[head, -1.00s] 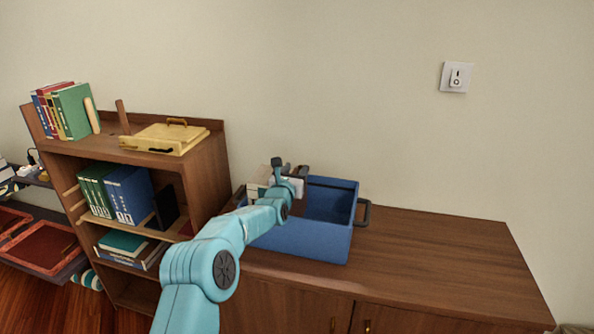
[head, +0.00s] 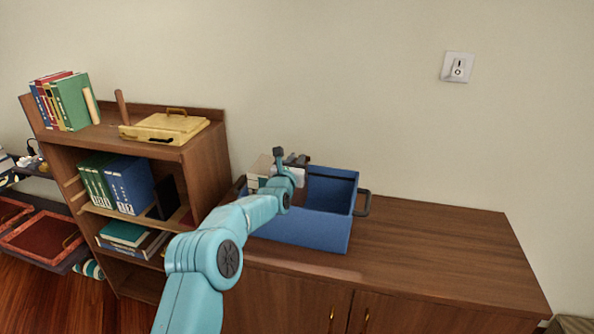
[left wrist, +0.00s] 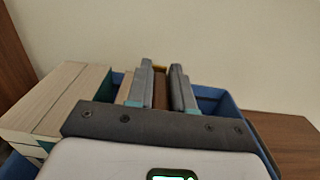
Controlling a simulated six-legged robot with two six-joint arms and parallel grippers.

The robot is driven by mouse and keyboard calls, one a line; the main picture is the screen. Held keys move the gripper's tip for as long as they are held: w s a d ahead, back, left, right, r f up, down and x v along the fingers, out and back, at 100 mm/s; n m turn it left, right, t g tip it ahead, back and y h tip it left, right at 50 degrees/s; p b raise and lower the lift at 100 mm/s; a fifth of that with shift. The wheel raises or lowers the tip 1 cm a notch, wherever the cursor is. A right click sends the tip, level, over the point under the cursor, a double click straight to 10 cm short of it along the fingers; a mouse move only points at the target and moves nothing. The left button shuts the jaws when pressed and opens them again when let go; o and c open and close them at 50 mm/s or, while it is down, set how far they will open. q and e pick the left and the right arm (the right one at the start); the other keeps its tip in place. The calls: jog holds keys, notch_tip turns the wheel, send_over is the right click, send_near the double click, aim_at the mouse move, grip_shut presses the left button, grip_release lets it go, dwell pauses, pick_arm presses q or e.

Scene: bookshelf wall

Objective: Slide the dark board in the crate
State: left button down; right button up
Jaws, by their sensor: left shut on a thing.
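The blue crate (head: 300,229) stands on the wooden cabinet, with its inside partly hidden by my arm. My left gripper (head: 299,160) is over the left part of the crate. In the left wrist view its two grey fingers (left wrist: 163,88) point toward the wall and are shut on a thin dark brown board (left wrist: 161,87). Only a narrow strip of the board shows between the fingers. My right gripper is not in view.
A bookshelf (head: 205,172) with books and a yellow tray (head: 166,127) stands left of the crate. The cabinet top (head: 430,245) is clear to the right of the crate. A switch (head: 457,67) is on the wall behind.

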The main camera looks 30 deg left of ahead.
pick_arm(q)
jog(key=w+d, duration=0.2)
jog(key=d, duration=0.5)
jog(key=shift+d+b, duration=0.25)
jog(key=shift+b, duration=0.1)
jog(key=shift+a+r+b, duration=0.1)
jog(key=shift+b, duration=0.65)
dwell(0.4)
jog(key=c, duration=0.8)
grip_release()
jog(key=shift+c, duration=0.2)
